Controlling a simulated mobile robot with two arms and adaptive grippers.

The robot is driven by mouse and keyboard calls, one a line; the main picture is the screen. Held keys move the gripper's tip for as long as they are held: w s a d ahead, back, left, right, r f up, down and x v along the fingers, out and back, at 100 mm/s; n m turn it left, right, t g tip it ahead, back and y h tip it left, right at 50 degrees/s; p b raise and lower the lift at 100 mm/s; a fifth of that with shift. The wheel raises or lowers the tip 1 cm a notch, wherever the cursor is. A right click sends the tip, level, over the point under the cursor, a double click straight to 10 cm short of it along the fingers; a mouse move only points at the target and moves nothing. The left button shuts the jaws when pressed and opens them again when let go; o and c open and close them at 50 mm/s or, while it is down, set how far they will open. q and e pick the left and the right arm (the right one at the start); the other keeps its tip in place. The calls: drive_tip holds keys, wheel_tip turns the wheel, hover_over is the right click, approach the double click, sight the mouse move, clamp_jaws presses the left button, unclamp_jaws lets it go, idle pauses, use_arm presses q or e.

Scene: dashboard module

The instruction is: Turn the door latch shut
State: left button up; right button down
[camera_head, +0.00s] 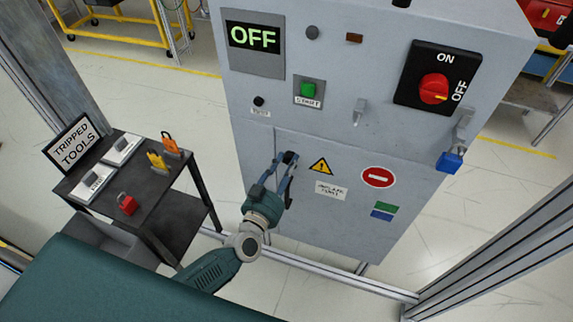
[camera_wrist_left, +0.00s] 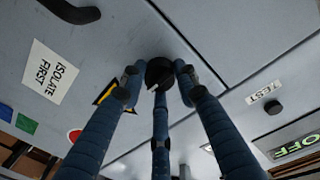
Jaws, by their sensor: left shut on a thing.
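The door latch is a dark round knob (camera_wrist_left: 158,72) on the grey cabinet door, close to the door seam in the left wrist view. My left gripper (camera_wrist_left: 158,78) has its blue fingers closed around this knob. In the head view my left gripper (camera_head: 287,165) reaches the cabinet (camera_head: 350,215) front from below, and its fingers hide most of the latch. The latch's exact angle is hard to tell. My right gripper is not in view.
A rotary switch (camera_head: 434,89) and a blue padlock (camera_head: 450,161) are at the cabinet's right. The display (camera_head: 254,37) reads OFF. Metal posts flank the cabinet.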

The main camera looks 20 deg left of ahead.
use_arm(q)
drive_tip(key=shift+f+n, duration=0.15)
drive_tip(key=shift+n, duration=0.15)
drive_tip(key=n+b, duration=0.1)
drive_tip(key=n, duration=0.2)
drive_tip(key=shift+f+n, duration=0.1)
drive_tip(key=shift+n, duration=0.3)
drive_tip(key=n+b, duration=0.1)
drive_tip(key=n, duration=0.3)
drive_tip(key=shift+s+d+n+b, duration=0.1)
drive_tip(key=shift+n+b, duration=0.2)
drive_tip(key=shift+b, duration=0.05)
drive_tip(key=n, duration=0.2)
drive_tip(key=n+b, duration=0.1)
drive_tip(key=n, duration=0.1)
drive_tip(key=shift+f+n+t+y, duration=0.1)
drive_tip(key=shift+n+t+y, duration=0.2)
drive_tip(key=shift+n, duration=0.1)
drive_tip(key=n+b, duration=0.1)
drive_tip(key=n, duration=0.3)
drive_tip(key=shift+d+b, duration=0.1)
drive_tip(key=shift+b, duration=0.25)
drive_tip(key=shift+n, duration=0.5)
drive_tip(key=o, duration=1.2)
drive_tip(key=shift+r, duration=0.2)
drive_tip(key=s, duration=1.2)
drive_tip(key=shift+a+f, duration=0.2)
drive_tip(key=shift+f, duration=0.15)
